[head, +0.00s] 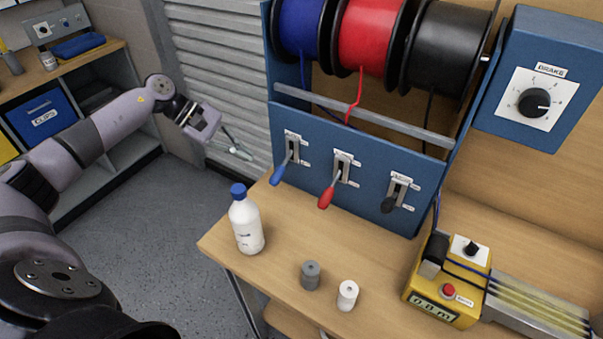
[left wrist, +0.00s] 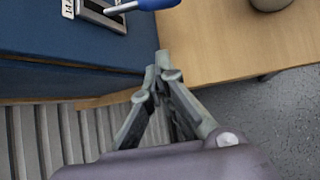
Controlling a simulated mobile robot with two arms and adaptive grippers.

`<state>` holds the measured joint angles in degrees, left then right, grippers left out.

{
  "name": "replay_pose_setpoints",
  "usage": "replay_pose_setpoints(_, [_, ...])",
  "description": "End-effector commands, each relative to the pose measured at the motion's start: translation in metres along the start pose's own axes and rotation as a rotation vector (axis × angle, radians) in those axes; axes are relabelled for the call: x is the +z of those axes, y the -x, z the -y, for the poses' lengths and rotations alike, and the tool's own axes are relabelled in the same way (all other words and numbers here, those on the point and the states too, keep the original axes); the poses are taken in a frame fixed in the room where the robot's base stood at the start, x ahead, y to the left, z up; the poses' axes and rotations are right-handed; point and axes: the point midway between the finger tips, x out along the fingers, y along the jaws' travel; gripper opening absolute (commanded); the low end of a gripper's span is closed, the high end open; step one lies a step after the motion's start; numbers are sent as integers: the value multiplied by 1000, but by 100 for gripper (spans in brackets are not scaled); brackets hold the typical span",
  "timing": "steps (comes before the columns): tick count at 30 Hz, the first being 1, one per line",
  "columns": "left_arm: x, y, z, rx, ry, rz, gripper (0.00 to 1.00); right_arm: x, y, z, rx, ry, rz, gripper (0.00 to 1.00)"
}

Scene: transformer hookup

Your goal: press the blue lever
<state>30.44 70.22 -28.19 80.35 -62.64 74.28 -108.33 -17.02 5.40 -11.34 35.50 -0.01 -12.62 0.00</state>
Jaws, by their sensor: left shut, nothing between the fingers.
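The blue lever (head: 279,173) is on the left of the blue panel under the wire spools, its handle slanting down and outward. In the left wrist view the blue lever (left wrist: 155,4) shows at the top edge, partly cut off. My left gripper (head: 247,154) is to the left of the panel in front of the grey shutter, apart from the lever. In the left wrist view my left gripper (left wrist: 163,72) has its fingertips together and nothing between them. My right gripper does not show.
A red lever (head: 326,196) and a black lever (head: 390,204) sit to the right on the panel. A white bottle with blue cap (head: 247,224) stands on the bench below.

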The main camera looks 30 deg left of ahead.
Motion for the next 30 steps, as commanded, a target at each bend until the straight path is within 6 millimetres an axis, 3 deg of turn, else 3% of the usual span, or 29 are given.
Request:
replay_pose_setpoints(4, [-1,5,2,-16,-29,-15,0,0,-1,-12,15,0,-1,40])
replay_pose_setpoints(12, [0,4,2,-15,-28,-13,0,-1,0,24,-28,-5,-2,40])
replay_pose_setpoints(17, [1,-4,2,-15,-27,-10,0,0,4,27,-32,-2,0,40])
replay_pose_setpoints(24, [2,-46,2,-16,-26,-7,0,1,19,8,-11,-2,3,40])
replay_pose_setpoints(30, [2,-89,2,-14,-25,-8,0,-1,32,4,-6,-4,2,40])
